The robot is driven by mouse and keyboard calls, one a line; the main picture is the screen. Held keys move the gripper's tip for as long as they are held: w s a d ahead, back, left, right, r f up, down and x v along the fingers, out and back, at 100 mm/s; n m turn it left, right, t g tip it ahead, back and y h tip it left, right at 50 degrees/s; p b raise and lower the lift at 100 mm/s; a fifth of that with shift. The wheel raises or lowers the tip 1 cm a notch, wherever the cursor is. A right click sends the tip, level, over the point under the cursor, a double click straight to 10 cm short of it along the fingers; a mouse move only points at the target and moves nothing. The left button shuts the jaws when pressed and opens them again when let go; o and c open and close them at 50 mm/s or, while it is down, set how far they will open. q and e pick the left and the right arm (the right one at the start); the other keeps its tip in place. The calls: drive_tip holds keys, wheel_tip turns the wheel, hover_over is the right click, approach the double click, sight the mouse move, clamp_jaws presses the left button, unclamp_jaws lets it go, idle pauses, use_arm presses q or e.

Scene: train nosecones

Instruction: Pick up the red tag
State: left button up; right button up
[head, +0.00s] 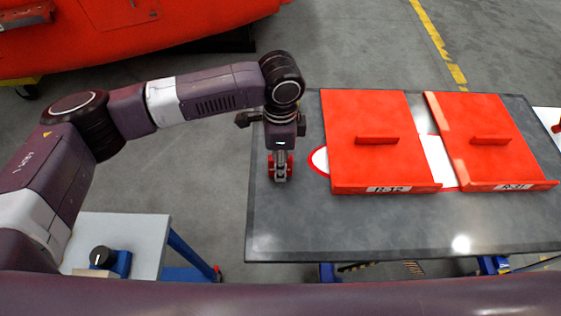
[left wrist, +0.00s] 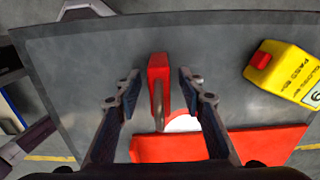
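The red tag (left wrist: 158,75) is a small narrow red piece on the grey table. In the left wrist view it lies between the two fingers of my left gripper (left wrist: 158,82), with a visible gap on each side. The fingers are open and do not appear to touch it. In the head view my left gripper (head: 280,172) points down over the table's left part, and red shows at both sides of it. The gripper hides most of the tag there. My right gripper is not in view.
Two red panels with handles, labelled R-12 (head: 372,140) and R-11 (head: 495,138), lie on the grey table (head: 350,230) to the right. A yellow device with a red button (left wrist: 285,72) shows in the left wrist view. A small white table (head: 135,230) stands at lower left.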

use_arm(q)
drive_tip(key=shift+c, duration=0.4)
clamp_jaws()
drive_tip(key=shift+r, duration=0.15)
